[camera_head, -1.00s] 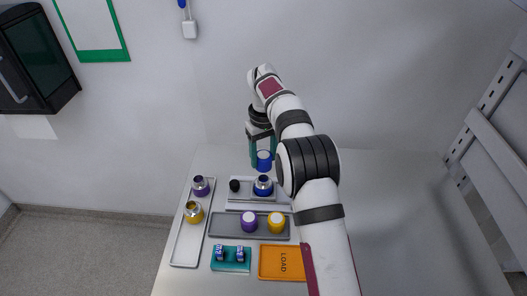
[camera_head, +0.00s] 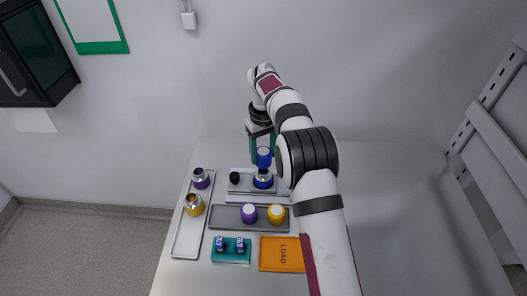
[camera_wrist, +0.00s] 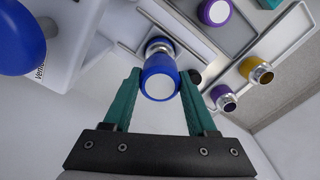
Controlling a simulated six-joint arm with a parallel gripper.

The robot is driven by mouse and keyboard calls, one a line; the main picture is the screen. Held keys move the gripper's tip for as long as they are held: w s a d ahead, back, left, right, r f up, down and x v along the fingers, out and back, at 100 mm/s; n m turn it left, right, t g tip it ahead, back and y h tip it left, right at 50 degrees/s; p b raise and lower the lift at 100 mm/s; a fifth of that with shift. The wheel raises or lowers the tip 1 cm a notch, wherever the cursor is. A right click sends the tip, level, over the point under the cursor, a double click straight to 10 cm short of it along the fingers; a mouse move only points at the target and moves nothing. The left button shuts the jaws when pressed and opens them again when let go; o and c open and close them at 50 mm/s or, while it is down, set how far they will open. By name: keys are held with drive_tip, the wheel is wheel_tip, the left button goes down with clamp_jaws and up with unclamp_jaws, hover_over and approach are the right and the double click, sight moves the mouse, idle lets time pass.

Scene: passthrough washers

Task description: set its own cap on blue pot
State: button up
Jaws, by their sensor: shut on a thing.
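The blue cap (camera_head: 264,158) has a white top and is held in my gripper (camera_wrist: 160,92), between its two teal fingers. The blue pot (camera_head: 262,182) stands upright on a light tray, with a bare metallic neck. The cap is right above the neck in the head view. I cannot tell whether they touch. In the wrist view the cap (camera_wrist: 160,84) covers much of the pot, and the metallic neck shows just beyond it. My arm hides part of the area right of the pot.
A small black object (camera_head: 234,178) sits left of the blue pot. Purple (camera_head: 249,214) and yellow (camera_head: 276,214) caps lie on a grey tray in front. Open purple (camera_head: 201,178) and yellow (camera_head: 193,204) pots stand in a long left tray. An orange LOAD tray (camera_head: 269,264) is nearest.

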drive_tip(key=shift+f, duration=0.15)
drive_tip(key=shift+f, duration=0.9)
drive_tip(key=shift+f, duration=0.1)
drive_tip(key=shift+f, duration=0.45)
drive_tip(key=shift+f, duration=0.1)
drive_tip(key=shift+f, duration=0.35)
drive_tip(key=o, duration=1.5)
